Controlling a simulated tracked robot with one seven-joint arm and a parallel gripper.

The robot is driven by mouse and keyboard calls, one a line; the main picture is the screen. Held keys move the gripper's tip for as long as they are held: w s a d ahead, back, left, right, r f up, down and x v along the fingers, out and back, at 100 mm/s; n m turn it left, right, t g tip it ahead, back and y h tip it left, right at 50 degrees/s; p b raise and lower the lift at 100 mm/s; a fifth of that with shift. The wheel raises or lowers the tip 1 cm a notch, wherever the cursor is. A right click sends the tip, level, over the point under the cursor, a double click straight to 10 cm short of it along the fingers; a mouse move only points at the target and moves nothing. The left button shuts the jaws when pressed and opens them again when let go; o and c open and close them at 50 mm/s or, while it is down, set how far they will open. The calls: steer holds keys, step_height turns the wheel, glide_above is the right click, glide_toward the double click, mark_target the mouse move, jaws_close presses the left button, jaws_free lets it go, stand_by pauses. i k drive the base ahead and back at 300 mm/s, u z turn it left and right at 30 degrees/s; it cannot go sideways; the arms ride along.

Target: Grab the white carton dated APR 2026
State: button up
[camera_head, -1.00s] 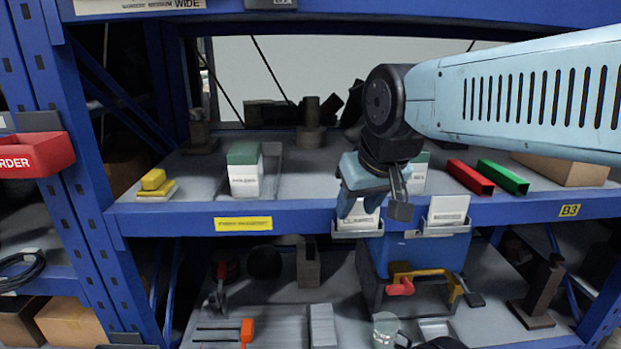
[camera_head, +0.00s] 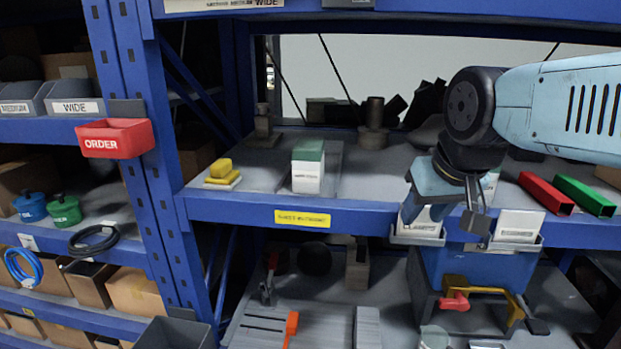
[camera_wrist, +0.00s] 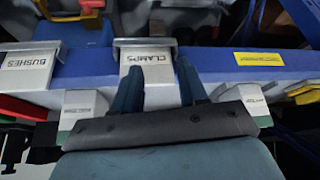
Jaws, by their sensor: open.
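A white carton with a green top (camera_head: 307,172) stands on the middle shelf left of my gripper; its printed lines are too small to read. A second pale carton (camera_head: 489,186) is mostly hidden behind my gripper. The wrist view shows two white label-bearing cartons, one at the left (camera_wrist: 84,101) and one at the right (camera_wrist: 248,94), both partly covered by my gripper body. No date can be read.
Bins labelled CLAMPS (camera_wrist: 145,74) and BUSHES (camera_wrist: 30,73) hang at the shelf edge (camera_head: 350,213). A yellow block (camera_head: 221,172) stands left, red (camera_head: 546,193) and green (camera_head: 585,196) channels right. A red ORDER bin (camera_head: 115,138) hangs on the left upright.

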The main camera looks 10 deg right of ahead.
mark_target(308, 154)
steer(key=z, duration=0.3)
steer(key=k, duration=0.95)
steer(key=z, duration=0.25)
steer(key=i, duration=0.5)
steer(key=u, duration=0.05)
